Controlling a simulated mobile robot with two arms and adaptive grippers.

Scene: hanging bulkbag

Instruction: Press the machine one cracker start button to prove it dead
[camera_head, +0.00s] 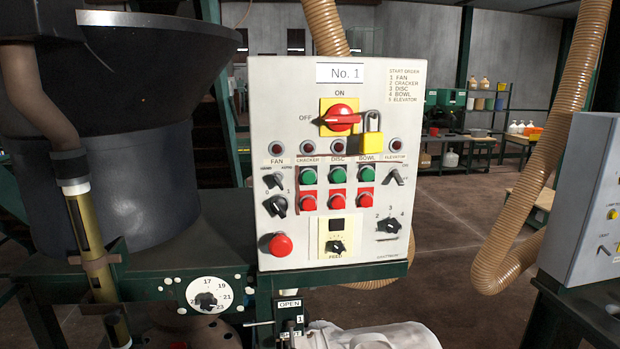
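The machine one control panel (272,110) is a pale upright box labelled "No. 1". The green cracker start button (309,175) is under the CRACKER label, directly above a red cracker button (309,201). Green buttons for disc (338,174) and bowl (367,173) sit to its right. The red isolator handle (341,119) points left towards OFF. A yellow padlock (371,143) with a metal shackle hangs at the isolator's right side. The indicator lamps (308,147) look dark. Neither of my grippers is in view.
A red mushroom button (281,245) is at the panel's lower left. A large dark hopper (150,75) stands left. A ribbed hose (540,180) hangs right, near a second grey panel (590,200). The space directly before the panel face looks clear.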

